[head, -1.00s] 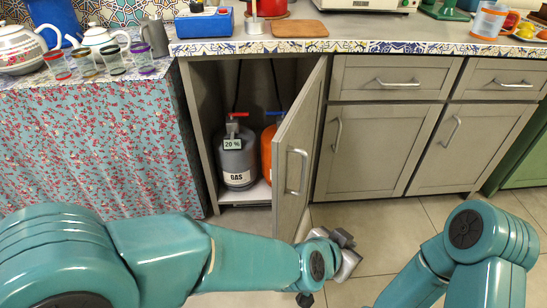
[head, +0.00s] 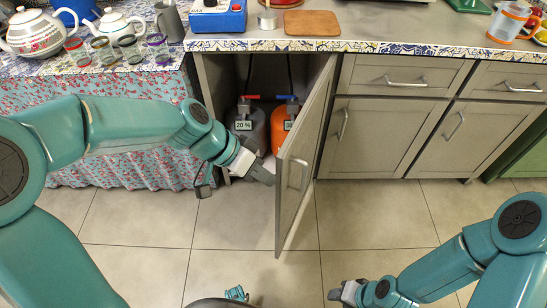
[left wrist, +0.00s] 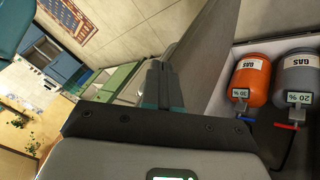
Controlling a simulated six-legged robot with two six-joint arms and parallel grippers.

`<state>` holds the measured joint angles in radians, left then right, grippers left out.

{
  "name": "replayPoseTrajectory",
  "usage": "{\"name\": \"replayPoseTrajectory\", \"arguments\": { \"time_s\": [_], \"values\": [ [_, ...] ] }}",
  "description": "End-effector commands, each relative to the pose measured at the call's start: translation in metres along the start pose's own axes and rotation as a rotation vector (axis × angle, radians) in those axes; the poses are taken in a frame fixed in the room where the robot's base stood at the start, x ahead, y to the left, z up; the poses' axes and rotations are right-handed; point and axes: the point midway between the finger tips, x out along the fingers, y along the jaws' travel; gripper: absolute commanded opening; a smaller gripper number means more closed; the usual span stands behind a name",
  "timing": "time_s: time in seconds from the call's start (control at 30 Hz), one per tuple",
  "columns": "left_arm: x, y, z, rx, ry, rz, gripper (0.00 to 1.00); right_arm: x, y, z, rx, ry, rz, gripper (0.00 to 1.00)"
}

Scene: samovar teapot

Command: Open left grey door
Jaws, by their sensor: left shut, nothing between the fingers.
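The left grey door (head: 308,150) stands ajar, swung out toward me from its hinge side on the right, with its bar handle (head: 297,174) on the outer face. My left gripper (head: 268,178) is shut and empty, in front of the cabinet opening, left of the door's free edge and on its inner-face side. I cannot tell if it touches the door. In the left wrist view the shut fingers (left wrist: 164,85) point toward the grey door panel (left wrist: 207,45). My right gripper (head: 338,293) is low at the bottom, and its jaws are unclear.
Inside the cabinet are a grey gas cylinder (left wrist: 299,75) and an orange gas cylinder (left wrist: 251,80). A closed grey door (head: 375,138) and drawers are to the right. A flowered cloth (head: 130,165) hangs at left.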

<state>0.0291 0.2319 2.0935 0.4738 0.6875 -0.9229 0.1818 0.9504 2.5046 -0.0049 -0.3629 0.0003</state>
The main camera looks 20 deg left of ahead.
Motion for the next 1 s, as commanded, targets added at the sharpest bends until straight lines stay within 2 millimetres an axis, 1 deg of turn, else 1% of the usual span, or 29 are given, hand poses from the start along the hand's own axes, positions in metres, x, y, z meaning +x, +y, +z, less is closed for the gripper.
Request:
{"name": "replayPoseTrajectory", "arguments": {
  "time_s": [0.03,0.2,0.3,0.37,0.43,0.47,0.57,0.67,0.9,1.0],
  "values": [
    [-0.02,-0.007,-0.003,-0.032,0.017,-0.02,0.0,-0.013,-0.005,0.001,-0.001,-0.002,0.0,0.43],
    [-0.062,-0.035,0.001,-0.13,0.063,-0.078,0.0,-0.033,-0.013,0.002,-0.004,-0.005,0.0,0.43],
    [-0.081,-0.048,0.006,-0.179,0.082,-0.105,0.0,-0.041,-0.017,0.003,-0.005,-0.007,0.0,0.43],
    [-0.088,-0.054,0.01,-0.202,0.088,-0.115,0.0,-0.044,-0.018,0.003,-0.006,-0.007,0.0,0.43],
    [-0.091,-0.059,0.013,-0.219,0.09,-0.121,0.0,-0.046,-0.018,0.003,-0.006,-0.007,0.0,0.43],
    [-0.09,-0.06,0.014,-0.224,0.091,-0.122,0.0,-0.046,-0.018,0.003,-0.006,-0.008,0.0,0.43],
    [-0.08,-0.063,0.014,-0.227,0.09,-0.121,0.0,-0.042,-0.017,0.003,-0.006,-0.008,0.0,0.43],
    [-0.061,-0.065,0.013,-0.224,0.087,-0.12,0.0,-0.039,-0.016,0.003,-0.006,-0.008,0.0,0.43],
    [-0.007,-0.072,0.008,-0.222,0.086,-0.118,0.0,-0.029,-0.012,0.003,-0.006,-0.007,0.0,0.43],
    [0.013,-0.075,0.006,-0.221,0.086,-0.119,0.0,-0.025,-0.011,0.003,-0.006,-0.007,0.0,0.43]
  ]
}}
